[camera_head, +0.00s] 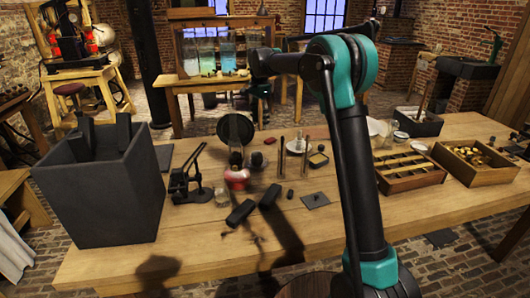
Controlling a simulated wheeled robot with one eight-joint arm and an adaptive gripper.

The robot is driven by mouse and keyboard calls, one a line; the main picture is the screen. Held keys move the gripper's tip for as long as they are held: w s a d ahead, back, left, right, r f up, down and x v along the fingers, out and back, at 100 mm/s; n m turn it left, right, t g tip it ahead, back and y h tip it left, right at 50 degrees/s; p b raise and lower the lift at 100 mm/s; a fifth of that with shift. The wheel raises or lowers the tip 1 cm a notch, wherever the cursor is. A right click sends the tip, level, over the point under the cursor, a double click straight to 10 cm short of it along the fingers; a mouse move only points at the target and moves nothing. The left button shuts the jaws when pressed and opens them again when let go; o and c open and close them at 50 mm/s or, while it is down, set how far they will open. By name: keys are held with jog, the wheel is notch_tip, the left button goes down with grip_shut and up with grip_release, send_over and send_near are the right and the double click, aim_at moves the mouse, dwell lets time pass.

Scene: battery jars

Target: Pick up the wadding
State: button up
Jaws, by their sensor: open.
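I cannot pick out the wadding with certainty. A small pale white thing (298,146) lies near the middle of the workbench, among thin upright rods, and may be it. Another pale thing (377,127) shows partly behind my arm to the right. My arm rises from the bottom right, bends at the top and reaches left. My gripper (262,116) hangs at its end above the far side of the bench, small and dark in this view. It is open, and nothing shows in it. The finger details are too small to make out.
The wooden workbench (115,268) holds a large dark bin (100,200) at left, a black lever press (188,180), a red item (237,178), dark blocks (240,212) and a flat dark plate (315,200). Two wooden trays (408,184) (490,177) stand at right. The front is mostly clear.

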aim_at(260, 151)
jog(key=f, duration=1.1)
jog(key=shift+w+a+f, duration=0.1)
jog(key=shift+w+f, duration=0.15)
jog(key=shift+w, duration=0.1)
jog(key=shift+s+f, duration=0.2)
jog(key=shift+f, duration=2.7)
jog(key=c, duration=0.9)
